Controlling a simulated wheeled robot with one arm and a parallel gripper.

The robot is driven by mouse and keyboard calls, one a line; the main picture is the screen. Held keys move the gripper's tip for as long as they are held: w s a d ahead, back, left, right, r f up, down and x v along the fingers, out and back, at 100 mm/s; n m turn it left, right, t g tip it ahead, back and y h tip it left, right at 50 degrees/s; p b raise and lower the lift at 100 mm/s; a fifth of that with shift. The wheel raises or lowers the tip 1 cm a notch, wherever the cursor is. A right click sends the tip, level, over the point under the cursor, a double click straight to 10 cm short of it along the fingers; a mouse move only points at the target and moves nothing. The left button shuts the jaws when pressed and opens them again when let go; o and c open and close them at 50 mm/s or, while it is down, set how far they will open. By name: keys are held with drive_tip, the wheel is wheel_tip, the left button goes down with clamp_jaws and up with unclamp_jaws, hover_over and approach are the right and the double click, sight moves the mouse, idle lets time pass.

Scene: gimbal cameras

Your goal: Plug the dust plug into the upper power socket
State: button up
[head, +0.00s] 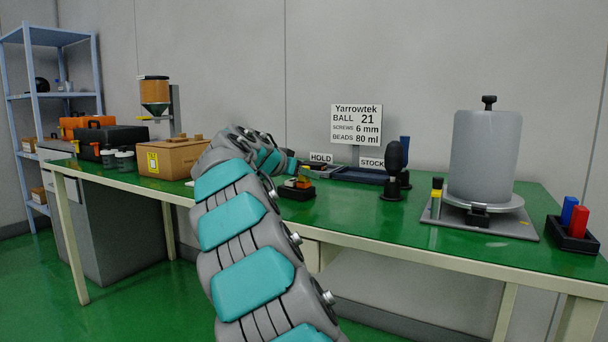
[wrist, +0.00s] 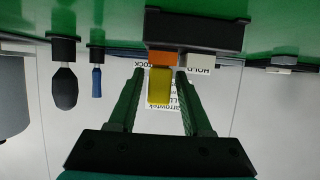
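No power socket that I can make out shows in either view, and I cannot tell which piece is the dust plug. A yellow block (wrist: 159,88) and an orange block (wrist: 162,59) stand at a black holder (wrist: 198,32), upside down in the wrist view. The holder also shows on the green table in the head view (head: 297,193), partly behind my arm. My gripper (wrist: 160,74) is open. Its dark green fingers are on either side of the yellow block in the picture, with gaps visible; contact is not seen. In the head view my gripper (head: 292,167) is small and partly hidden.
At right stand a grey cylinder (head: 484,155) on a plate and a black holder (head: 572,238) with blue and red blocks. A dark bulb-shaped tool (head: 393,160) stands near the STOCK sign (head: 371,163). A cardboard box (head: 172,158) is at left.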

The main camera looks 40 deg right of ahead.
drive_tip(key=shift+o, duration=0.9)
drive_tip(key=shift+r, duration=0.1)
drive_tip(key=v, duration=0.7)
drive_tip(key=shift+s+a+r, duration=0.1)
drive_tip(key=shift+s+a, duration=0.05)
drive_tip(key=shift+a, duration=0.2)
